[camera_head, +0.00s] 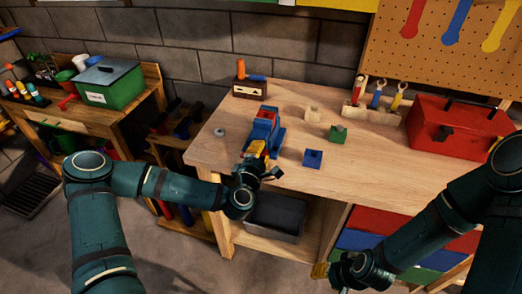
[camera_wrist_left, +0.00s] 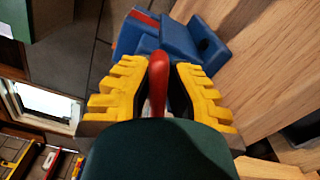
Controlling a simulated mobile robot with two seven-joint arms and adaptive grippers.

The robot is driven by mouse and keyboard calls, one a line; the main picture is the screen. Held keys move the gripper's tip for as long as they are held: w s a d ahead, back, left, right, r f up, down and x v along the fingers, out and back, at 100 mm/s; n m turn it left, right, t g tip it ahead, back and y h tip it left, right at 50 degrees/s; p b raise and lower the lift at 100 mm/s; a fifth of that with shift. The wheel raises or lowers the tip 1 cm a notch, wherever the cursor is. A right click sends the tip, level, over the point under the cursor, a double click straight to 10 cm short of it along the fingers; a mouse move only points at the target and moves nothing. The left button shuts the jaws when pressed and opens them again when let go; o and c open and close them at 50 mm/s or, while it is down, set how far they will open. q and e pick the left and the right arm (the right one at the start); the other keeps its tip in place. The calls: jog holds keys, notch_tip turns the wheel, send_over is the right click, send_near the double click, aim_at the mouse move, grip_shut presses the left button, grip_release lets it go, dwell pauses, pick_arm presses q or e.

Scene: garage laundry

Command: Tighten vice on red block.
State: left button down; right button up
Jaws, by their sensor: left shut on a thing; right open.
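The blue vice (camera_head: 262,131) stands at the left part of the workbench; it also shows at the top of the left wrist view (camera_wrist_left: 182,42). A red block (camera_head: 268,115) shows at the top of the vice, and a bit of red (camera_wrist_left: 145,17) shows there in the left wrist view. My left gripper (camera_head: 257,150) is at the near end of the vice. Its yellow fingers are shut on the red vice handle (camera_wrist_left: 158,80), which stands between them. My right gripper (camera_head: 320,270) is open and empty, low in front of the bench and away from the vice.
On the workbench (camera_head: 300,185) lie a blue block (camera_head: 313,158), a green block (camera_head: 338,133) and a pale block (camera_head: 312,113). A red toolbox (camera_head: 450,130) stands at the right. A wooden box with an orange-handled tool (camera_head: 249,88) stands behind the vice.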

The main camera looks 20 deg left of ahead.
pick_arm(q)
jog(key=shift+s+a+f, duration=0.1)
jog(key=shift+f, duration=0.2)
jog(key=c, duration=1)
grip_release()
jog(key=shift+a+r, duration=0.1)
jog(key=shift+r, duration=0.05)
jog(key=shift+s, duration=0.1)
jog(key=s, duration=0.7)
jog(key=shift+s, duration=0.15)
jog(key=shift+a, duration=0.1)
